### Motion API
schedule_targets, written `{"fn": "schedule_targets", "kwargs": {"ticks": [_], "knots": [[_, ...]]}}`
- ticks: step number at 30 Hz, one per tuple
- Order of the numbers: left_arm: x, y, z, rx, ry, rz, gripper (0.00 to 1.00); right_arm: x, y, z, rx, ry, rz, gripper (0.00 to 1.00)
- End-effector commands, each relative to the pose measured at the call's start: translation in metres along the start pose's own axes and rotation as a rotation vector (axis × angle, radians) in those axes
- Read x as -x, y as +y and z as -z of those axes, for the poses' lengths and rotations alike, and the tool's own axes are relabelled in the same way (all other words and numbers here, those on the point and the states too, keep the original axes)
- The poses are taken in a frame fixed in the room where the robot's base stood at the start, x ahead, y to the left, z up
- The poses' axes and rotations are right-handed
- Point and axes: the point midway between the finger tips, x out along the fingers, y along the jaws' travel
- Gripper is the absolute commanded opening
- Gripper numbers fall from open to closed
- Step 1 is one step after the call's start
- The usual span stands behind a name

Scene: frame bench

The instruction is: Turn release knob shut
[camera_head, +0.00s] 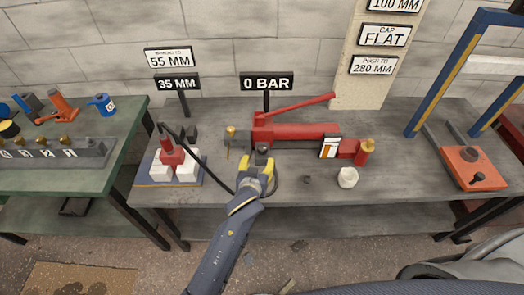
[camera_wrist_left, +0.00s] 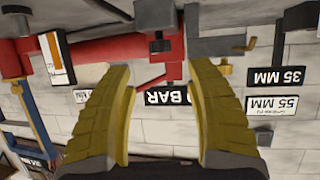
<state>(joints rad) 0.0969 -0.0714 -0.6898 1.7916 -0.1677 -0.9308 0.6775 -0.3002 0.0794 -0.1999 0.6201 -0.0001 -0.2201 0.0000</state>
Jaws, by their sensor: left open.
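The red hand pump (camera_head: 300,133) lies on the grey bench, with its red handle (camera_head: 295,104) slanting up to the right. A small dark knob-like part (camera_head: 262,153) is at the pump's near left end, and it also shows in the left wrist view (camera_wrist_left: 160,46); it may be the release knob. My left gripper (camera_head: 257,165) is open and empty, just in front of this part. In the left wrist view its yellow fingers (camera_wrist_left: 160,72) stand apart on either side of the part, with no contact visible. My right gripper is out of view.
A grey fitting with brass (camera_head: 229,139) sits left of the pump. A black hose curves past my gripper to the red jack (camera_head: 172,152). A white pot (camera_head: 348,177) stands at the right front. A "0 BAR" sign (camera_head: 267,82) rises behind. The bench front (camera_head: 300,195) is mostly clear.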

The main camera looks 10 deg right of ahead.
Motion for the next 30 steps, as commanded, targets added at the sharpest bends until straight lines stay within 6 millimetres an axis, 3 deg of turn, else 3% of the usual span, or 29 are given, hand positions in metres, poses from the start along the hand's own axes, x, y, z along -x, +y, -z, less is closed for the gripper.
{"fn": "schedule_targets", "kwargs": {"ticks": [6, 15, 22, 30], "knots": [[-0.038, -0.001, 0.001, -0.004, 0.0, 0.001, 0.55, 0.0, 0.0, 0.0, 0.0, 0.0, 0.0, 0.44], [-0.077, -0.001, 0.0, -0.002, -0.001, 0.001, 0.55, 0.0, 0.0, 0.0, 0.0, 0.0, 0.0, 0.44], [-0.092, 0.0, 0.0, -0.002, 0.0, 0.001, 0.55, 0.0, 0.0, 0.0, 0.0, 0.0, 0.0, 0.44], [-0.096, 0.0, 0.0, -0.001, 0.0, 0.0, 0.55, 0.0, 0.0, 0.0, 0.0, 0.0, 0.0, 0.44]]}}
